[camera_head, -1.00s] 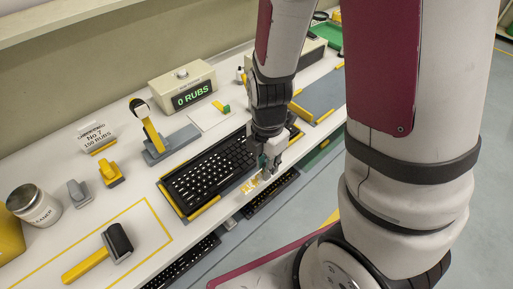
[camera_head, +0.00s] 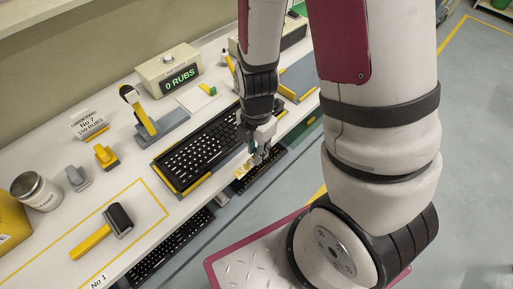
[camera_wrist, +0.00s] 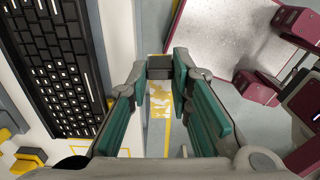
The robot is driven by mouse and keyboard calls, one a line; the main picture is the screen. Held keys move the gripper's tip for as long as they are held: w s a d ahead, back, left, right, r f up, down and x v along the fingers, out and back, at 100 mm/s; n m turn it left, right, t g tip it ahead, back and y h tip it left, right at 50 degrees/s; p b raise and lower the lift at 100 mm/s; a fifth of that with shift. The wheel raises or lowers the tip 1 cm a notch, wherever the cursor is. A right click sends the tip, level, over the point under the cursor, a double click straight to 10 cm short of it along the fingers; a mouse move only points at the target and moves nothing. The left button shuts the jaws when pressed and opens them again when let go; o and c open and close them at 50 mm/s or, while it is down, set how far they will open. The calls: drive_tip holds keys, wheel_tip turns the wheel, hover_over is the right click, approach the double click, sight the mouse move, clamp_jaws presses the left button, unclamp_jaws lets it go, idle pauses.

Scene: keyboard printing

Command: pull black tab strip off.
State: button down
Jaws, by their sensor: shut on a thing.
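The black keyboard (camera_head: 202,150) lies in its yellow-edged holder on the white bench. It also shows at the left of the wrist view (camera_wrist: 60,65). My gripper (camera_head: 258,158) is beyond the keyboard's right front edge. In the wrist view my gripper (camera_wrist: 160,68) has its teal-padded fingers closed at the tips on a small dark tab (camera_wrist: 158,74). A pale strip with yellow patches (camera_wrist: 160,103) shows between the fingers, just by the tab. Whether the strip still touches the keyboard or holder is unclear.
Below the bench front is a shelf with more black keyboards (camera_head: 170,247). Open floor lies right.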

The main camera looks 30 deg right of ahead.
sight(251, 162)
wheel_tip(251, 162, up, 9)
drive_tip(key=a+p, duration=0.2)
drive_tip(key=p, duration=0.3)
drive_tip(key=shift+s+p, duration=0.35)
drive_tip(key=shift+p, duration=0.05)
idle(0.4)
